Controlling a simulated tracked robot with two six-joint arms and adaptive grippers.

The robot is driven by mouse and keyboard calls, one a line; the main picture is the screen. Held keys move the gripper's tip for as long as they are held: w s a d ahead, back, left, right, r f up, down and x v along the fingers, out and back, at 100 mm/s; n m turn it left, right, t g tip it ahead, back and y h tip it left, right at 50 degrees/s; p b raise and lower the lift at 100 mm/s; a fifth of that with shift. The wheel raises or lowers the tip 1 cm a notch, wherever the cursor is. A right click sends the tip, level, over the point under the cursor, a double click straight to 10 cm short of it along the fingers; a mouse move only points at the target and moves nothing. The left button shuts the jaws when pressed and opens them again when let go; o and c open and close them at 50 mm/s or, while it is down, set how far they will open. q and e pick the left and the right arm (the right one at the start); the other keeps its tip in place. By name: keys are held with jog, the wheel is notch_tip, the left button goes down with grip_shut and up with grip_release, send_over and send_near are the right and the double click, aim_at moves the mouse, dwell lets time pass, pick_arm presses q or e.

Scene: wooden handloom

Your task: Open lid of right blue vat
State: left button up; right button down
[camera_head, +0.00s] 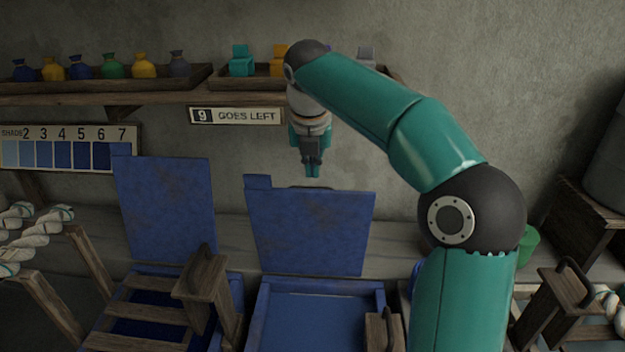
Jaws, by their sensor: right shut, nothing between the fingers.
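The right blue vat (262,318) stands at the bottom centre, with a flat blue surface showing inside its rim. Its blue lid (310,232) stands raised and nearly upright at the vat's back edge. My right gripper (312,172) points down, shut and empty, just above and seemingly behind the lid's top edge. A dark handle shows at that edge, and I cannot tell whether the gripper touches it. My right arm comes in from the right and covers part of the scene. My left gripper is not in view.
Another blue vat with a raised lid (165,208) stands to the left, with wooden slats (150,312) across it. A shelf (150,98) with several pouches and blocks runs above. A sign (235,116) reads "9 GOES LEFT". A numbered shade card (70,148) hangs at left.

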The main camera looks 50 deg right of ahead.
jog(key=shift+g, duration=0.3)
jog(key=shift+s+d+p+v, duration=0.15)
jog(key=shift+p+v, duration=0.6)
jog(key=shift+v, duration=0.25)
jog(key=shift+s+d+p+v, duration=0.1)
jog(key=shift+d+p+v, duration=0.1)
jog(key=shift+p+v, duration=0.7)
jog(key=shift+r, duration=0.3)
